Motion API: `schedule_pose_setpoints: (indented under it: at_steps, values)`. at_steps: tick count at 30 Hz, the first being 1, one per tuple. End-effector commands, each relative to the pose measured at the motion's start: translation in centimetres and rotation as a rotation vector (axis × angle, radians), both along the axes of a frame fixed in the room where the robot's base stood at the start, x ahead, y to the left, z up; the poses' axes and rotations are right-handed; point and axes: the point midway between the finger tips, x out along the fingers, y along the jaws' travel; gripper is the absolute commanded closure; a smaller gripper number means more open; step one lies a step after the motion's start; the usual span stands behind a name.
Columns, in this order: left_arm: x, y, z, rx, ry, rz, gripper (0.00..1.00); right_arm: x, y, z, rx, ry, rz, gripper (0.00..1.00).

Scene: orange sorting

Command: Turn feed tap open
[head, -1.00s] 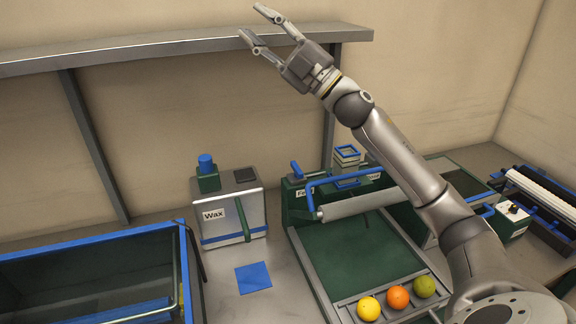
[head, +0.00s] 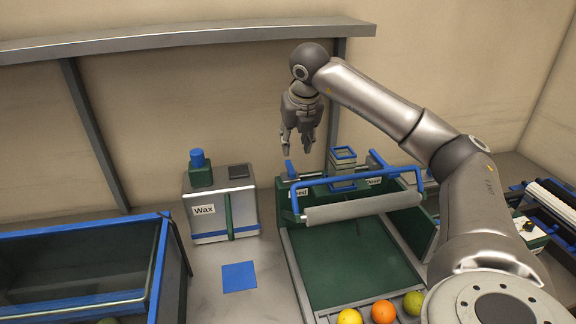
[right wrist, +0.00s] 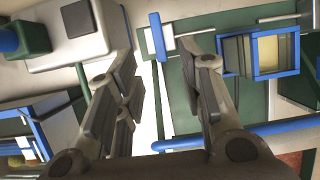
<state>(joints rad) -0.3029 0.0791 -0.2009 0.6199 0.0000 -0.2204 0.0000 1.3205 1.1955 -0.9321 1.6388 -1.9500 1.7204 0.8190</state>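The feed tap (head: 291,169) is a small blue handle on the green housing, by a white label partly reading "Feed". In the right wrist view the tap's blue bar (right wrist: 157,37) shows on a pale stem, ahead of the fingers. My right gripper (head: 297,147) points down just above the tap, apart from it. It is open, and nothing is between its fingers in the right wrist view (right wrist: 160,85). My left gripper is not in view.
A blue-railed roller (head: 362,207) stands in front of the tap. A blue-rimmed hopper (head: 343,154) is to its right. The Wax box (head: 222,214) stands at left, with clear counter between. A grey shelf (head: 190,39) runs along the wall. Several fruits lie at the front.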

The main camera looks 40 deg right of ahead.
Motion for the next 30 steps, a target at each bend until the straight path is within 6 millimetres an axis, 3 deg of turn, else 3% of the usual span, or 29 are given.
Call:
schedule_pose_setpoints:
  at_steps: [18,30]
  values:
    - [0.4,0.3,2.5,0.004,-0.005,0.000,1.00,3.2,-1.7,-8.8,-0.001,0.005,0.001,0.64]
    - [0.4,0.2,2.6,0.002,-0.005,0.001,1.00,3.5,-1.9,-9.9,-0.001,0.002,0.002,0.64]
